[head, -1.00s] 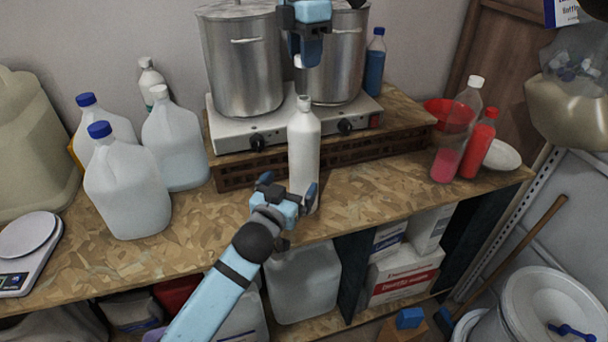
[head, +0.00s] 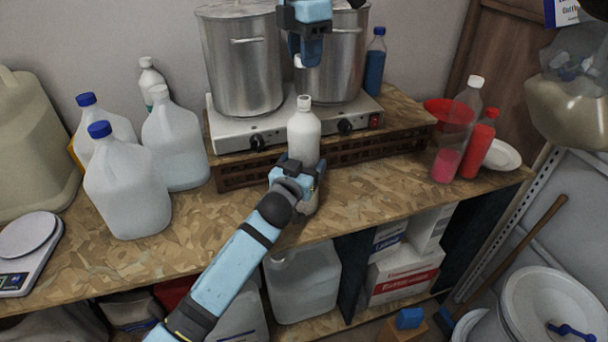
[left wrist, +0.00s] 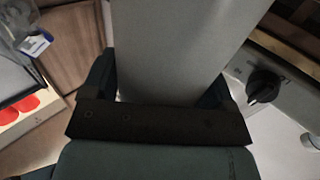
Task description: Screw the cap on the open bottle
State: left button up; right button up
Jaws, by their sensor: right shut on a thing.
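The open white bottle (head: 304,132) stands upright on the wooden bench in front of the hotplate, its neck bare at the top. My left gripper (head: 308,174) is at its lower half, with open fingers on either side of it. In the left wrist view the bottle (left wrist: 170,45) fills the space between the fingers (left wrist: 165,95); contact is hard to tell. The small white cap (head: 298,62) is held in my right gripper (head: 302,60), which is shut on it above the bottle's neck, apart from it. The arm hides part of the bottle's base.
A hotplate (head: 228,133) with two steel pots (head: 240,65) stands behind the bottle. Several white jugs (head: 128,190) stand at the left. A blue bottle (head: 375,65) and red bottles (head: 478,148) are at the right. The bench (head: 390,185) right of the bottle is clear.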

pick_arm(q)
jog(key=c, duration=0.7)
jog(key=shift+c, duration=0.2)
pick_arm(e)
send_over(304, 112)
jog(key=w, duration=0.1)
jog(key=shift+w+d+f, duration=0.1)
jog(key=shift+f, duration=1.15)
jog(key=shift+w+f, duration=0.1)
jog(key=shift+f, duration=1.15)
jog(key=shift+f, duration=0.1)
jog(key=shift+f, duration=0.8)
jog(key=shift+f, duration=0.55)
pick_arm(q)
jog(key=c, duration=0.5)
jog(key=shift+o, duration=0.2)
pick_arm(e)
jog(key=m, duration=0.5)
jog(key=shift+m, duration=0.4)
jog(key=m, duration=0.5)
jog(key=shift+s, duration=0.15)
jog(key=shift+m, duration=1.1)
